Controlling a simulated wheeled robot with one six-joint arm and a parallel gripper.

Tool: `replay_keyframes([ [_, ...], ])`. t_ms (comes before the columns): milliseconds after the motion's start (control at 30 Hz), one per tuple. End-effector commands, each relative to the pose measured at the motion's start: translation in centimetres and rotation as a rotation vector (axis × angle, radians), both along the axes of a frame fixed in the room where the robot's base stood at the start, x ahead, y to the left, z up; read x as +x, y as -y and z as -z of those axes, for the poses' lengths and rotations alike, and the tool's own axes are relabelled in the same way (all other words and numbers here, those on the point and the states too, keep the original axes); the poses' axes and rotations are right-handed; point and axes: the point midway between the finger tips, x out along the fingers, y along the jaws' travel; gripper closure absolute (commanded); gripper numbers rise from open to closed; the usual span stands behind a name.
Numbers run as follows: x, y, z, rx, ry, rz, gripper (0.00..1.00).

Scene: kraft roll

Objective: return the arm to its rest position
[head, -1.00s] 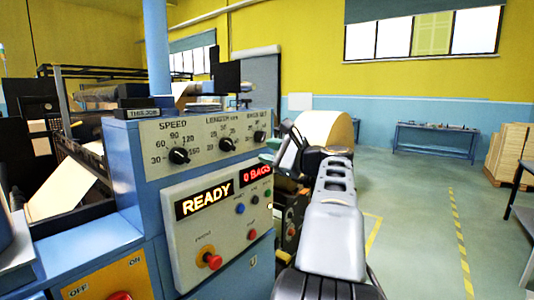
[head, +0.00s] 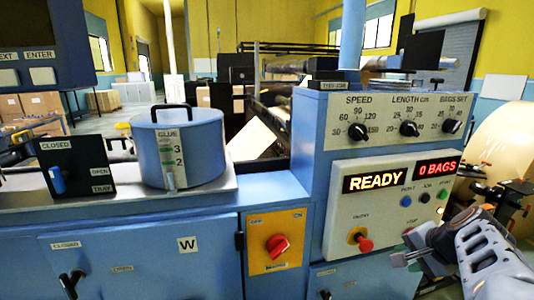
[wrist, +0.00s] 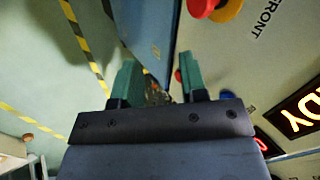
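My gripper (head: 402,258) is at the lower right of the head view, in front of the lower right part of the blue machine's control panel (head: 345,215). In the wrist view my gripper (wrist: 160,85) has its two green fingers apart, with nothing between them. My arm comes in from the right edge of the head view and is bent, not folded close. The panel shows READY (head: 374,182) and 0 BAGS (head: 437,168).
A red stop knob (head: 364,243) and small buttons lie close to the gripper. A blue glue pot (head: 178,148) and a closed/open tray lever box (head: 77,167) stand on the machine top. A large kraft roll (head: 497,145) is at the right. Striped floor tape (wrist: 82,45) shows in the wrist view.

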Motion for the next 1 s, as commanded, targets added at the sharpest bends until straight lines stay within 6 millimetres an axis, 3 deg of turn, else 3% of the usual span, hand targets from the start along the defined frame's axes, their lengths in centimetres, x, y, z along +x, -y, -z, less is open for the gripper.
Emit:
replay_keyframes([
  [33, -1.1, -3.4, 2.0, -0.114, -0.082, -0.171, 0.61],
  [100, -3.1, -6.9, 4.5, -0.273, -0.176, -0.404, 0.61],
  [233, -5.8, -11.5, 7.2, -0.48, -0.259, -0.73, 0.61],
  [400, -7.6, -15.8, 8.0, -0.584, -0.249, -0.946, 0.61],
  [600, -7.6, -18.5, 7.1, -0.615, -0.191, -1.038, 0.61],
  [1000, -7.6, -18.9, 7.1, -0.615, -0.185, -1.053, 0.61],
])
